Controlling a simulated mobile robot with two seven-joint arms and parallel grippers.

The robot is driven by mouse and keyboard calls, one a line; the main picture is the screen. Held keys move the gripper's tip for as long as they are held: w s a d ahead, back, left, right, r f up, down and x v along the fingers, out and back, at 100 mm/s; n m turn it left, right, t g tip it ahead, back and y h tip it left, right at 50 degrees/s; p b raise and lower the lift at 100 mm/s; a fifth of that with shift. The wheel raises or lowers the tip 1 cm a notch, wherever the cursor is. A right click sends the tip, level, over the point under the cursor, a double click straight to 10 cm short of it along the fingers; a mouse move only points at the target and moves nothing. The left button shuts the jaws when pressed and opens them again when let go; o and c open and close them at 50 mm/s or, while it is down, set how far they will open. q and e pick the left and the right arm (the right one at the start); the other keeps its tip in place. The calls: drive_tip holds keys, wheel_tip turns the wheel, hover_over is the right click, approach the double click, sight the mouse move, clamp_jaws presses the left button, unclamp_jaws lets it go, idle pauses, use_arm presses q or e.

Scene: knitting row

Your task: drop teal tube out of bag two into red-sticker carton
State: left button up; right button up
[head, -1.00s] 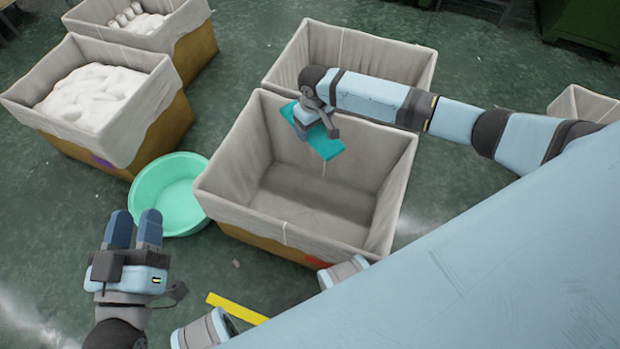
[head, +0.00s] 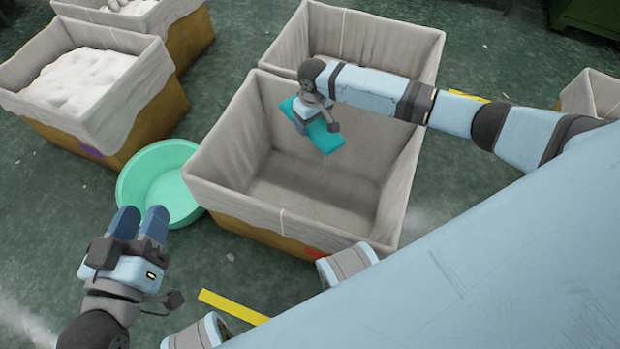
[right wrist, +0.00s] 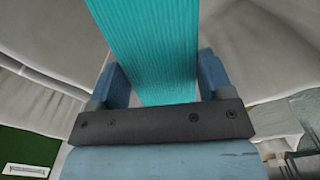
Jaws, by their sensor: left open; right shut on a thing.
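The teal tube (head: 318,131) is a flat knitted piece. My right gripper (head: 308,118) is shut on it and holds it above the carton with the red sticker. In the right wrist view the tube (right wrist: 150,50) lies between the two blue fingers (right wrist: 158,84). The red-sticker carton (head: 232,208) is lined with grey cloth, and its visible inside is empty. The red sticker (head: 314,252) is on its near side, partly hidden by my body. My left gripper (head: 140,224) is open and empty, left of the carton. I cannot tell which container is bag two.
A green basin (head: 150,185) stands left of the carton. Another lined carton (head: 400,48) stands directly behind it. Cartons with white contents (head: 85,78) stand at the upper left. A yellow floor strip (head: 228,306) lies in front. Another lined carton (head: 595,95) is at the right edge.

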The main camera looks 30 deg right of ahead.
use_arm(q)
drive_tip(key=shift+f, duration=0.25)
use_arm(e)
drive_tip(key=shift+f, duration=0.15)
drive_tip(key=o, duration=0.9)
use_arm(q)
wheel_tip(320, 180, up, 9)
drive_tip(key=t+p, duration=0.3)
drive_tip(key=p, duration=0.3)
drive_tip(key=shift+s+a+n, duration=0.15)
drive_tip(key=shift+a+n, duration=0.2)
drive_tip(key=shift+n, duration=0.05)
use_arm(e)
wheel_tip(320, 180, up, 14)
drive_tip(key=shift+f, duration=0.1)
